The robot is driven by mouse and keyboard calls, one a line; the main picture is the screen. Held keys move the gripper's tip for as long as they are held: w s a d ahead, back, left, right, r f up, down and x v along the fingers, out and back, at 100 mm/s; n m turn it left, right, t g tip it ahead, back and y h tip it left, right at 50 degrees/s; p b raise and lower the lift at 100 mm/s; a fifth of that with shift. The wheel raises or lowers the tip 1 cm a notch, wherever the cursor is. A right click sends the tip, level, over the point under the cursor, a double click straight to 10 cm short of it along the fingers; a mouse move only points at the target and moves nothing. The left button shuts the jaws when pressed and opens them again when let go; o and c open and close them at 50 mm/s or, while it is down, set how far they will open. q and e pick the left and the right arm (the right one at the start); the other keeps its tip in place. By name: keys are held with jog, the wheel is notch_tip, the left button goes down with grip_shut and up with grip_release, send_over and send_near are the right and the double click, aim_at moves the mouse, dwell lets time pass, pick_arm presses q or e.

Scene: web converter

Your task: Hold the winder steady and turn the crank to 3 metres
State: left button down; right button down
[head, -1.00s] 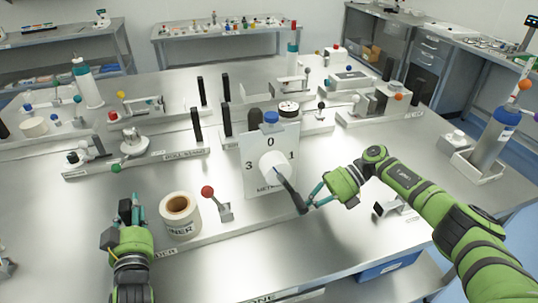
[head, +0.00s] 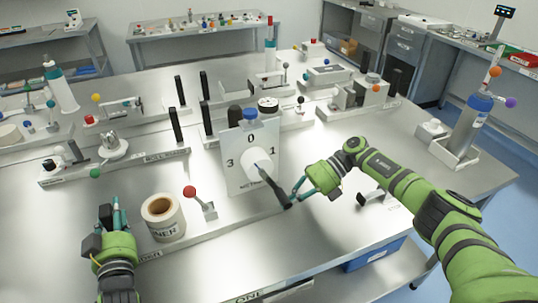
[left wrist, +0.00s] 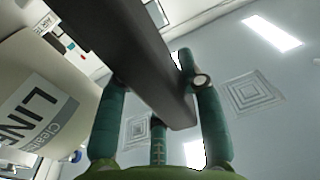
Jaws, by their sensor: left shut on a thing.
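The winder's white dial panel (head: 236,172) stands upright on its long base, showing 0 at top, 1 at right and 3 at left. A white hub (head: 254,160) sits at its middle. The dark crank (head: 270,183) points down and right from the hub. My right gripper (head: 294,198) has its fingertips at the crank's outer end; whether they are closed on it is unclear. My left gripper (head: 115,212) is at the base's left end, left of the liner roll (head: 157,228). The left wrist view shows its fingers shut on a dark bar (left wrist: 135,60).
A red-ball lever (head: 190,192) stands between the roll and the panel. Several black posts and small fixtures stand behind the winder. A dark-ended bracket (head: 368,199) lies right of the crank, and a blue bin (head: 375,253) sits below the front edge.

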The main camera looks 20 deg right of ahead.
jog(key=s+v, duration=0.1)
jog(key=v, duration=1.1)
jog(key=h, duration=0.7)
send_near(284, 198)
jog(key=shift+t, duration=0.3)
jog(key=x, duration=0.6)
jog(key=shift+s+a+f, duration=0.1)
jog(key=shift+s+f, duration=0.1)
jog(key=shift+f, duration=0.15)
jog(key=shift+a+f+y, duration=0.25)
jog(key=shift+f+y, duration=0.1)
jog(key=shift+y, duration=0.55)
